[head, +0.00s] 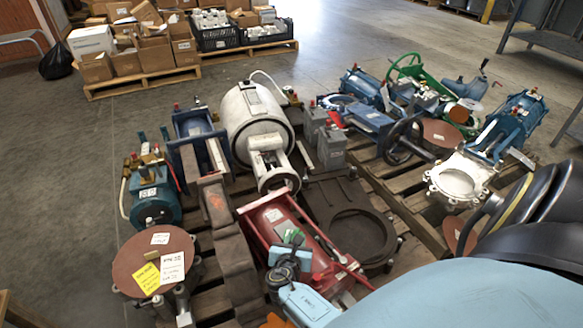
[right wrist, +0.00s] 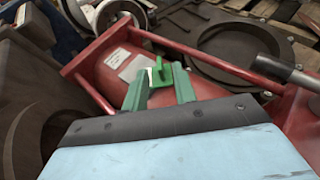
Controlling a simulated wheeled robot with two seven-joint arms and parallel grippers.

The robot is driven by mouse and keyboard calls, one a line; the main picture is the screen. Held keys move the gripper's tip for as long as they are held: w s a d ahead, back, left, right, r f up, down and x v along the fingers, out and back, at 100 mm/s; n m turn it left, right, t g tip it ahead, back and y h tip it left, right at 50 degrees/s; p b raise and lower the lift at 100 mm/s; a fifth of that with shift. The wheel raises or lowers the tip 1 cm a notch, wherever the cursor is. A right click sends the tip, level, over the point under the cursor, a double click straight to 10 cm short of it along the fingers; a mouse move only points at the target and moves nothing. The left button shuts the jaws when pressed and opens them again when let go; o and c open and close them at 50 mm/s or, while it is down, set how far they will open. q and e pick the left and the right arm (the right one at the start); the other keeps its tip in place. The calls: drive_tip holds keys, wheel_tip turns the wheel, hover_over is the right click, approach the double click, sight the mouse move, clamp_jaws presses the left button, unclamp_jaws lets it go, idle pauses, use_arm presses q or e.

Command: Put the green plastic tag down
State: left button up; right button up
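The green plastic tag (right wrist: 160,72) is a small bright green piece with an upright tab, seen in the right wrist view. It sits between the two green fingers of my right gripper (right wrist: 160,86), which appear to touch its sides. Behind it is the red cylinder (right wrist: 107,63) with a white label; I cannot tell whether the tag touches it. In the head view my right gripper (head: 291,247) is over the upper left part of the red cylinder (head: 322,262), with the tag small at its tips. My left gripper is not in view.
A brown round plate (head: 141,252) with yellow and white papers lies at left. A dark ring plate (head: 362,238) lies right of the red cylinder. Blue valves and a white drum (head: 255,118) crowd the pallets. Open floor (head: 60,170) is at the left.

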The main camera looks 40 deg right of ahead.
drive_tip(key=p+v, duration=0.3)
drive_tip(key=v, duration=0.4)
drive_tip(key=w+a+r+m+t+y, duration=0.35)
drive_tip(key=a+r+m+y, duration=0.2)
drive_tip(key=r, duration=0.55)
drive_tip(key=w+a+r+m+t+y, duration=0.2)
drive_tip(key=a+r+m+t+y, duration=0.4)
drive_tip(key=r, duration=0.5)
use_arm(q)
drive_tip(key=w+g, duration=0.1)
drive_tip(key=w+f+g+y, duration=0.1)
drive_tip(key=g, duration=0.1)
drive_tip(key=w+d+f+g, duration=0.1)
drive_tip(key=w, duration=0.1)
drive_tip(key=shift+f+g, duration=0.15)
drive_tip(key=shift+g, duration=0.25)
use_arm(e)
drive_tip(key=s+a+r+m+t+y, duration=0.1)
drive_tip(key=s+a+r+m+y, duration=0.1)
drive_tip(key=r, duration=0.6)
drive_tip(key=s+a+r+m+t+y, duration=0.2)
drive_tip(key=s+r+m, duration=0.3)
drive_tip(key=r, duration=0.3)
drive_tip(key=s+a+r+m+t+y, duration=0.2)
drive_tip(key=s+r+m, duration=0.1)
drive_tip(key=r, duration=0.5)
drive_tip(key=shift+s+m, duration=0.2)
drive_tip(key=shift+m, duration=0.35)
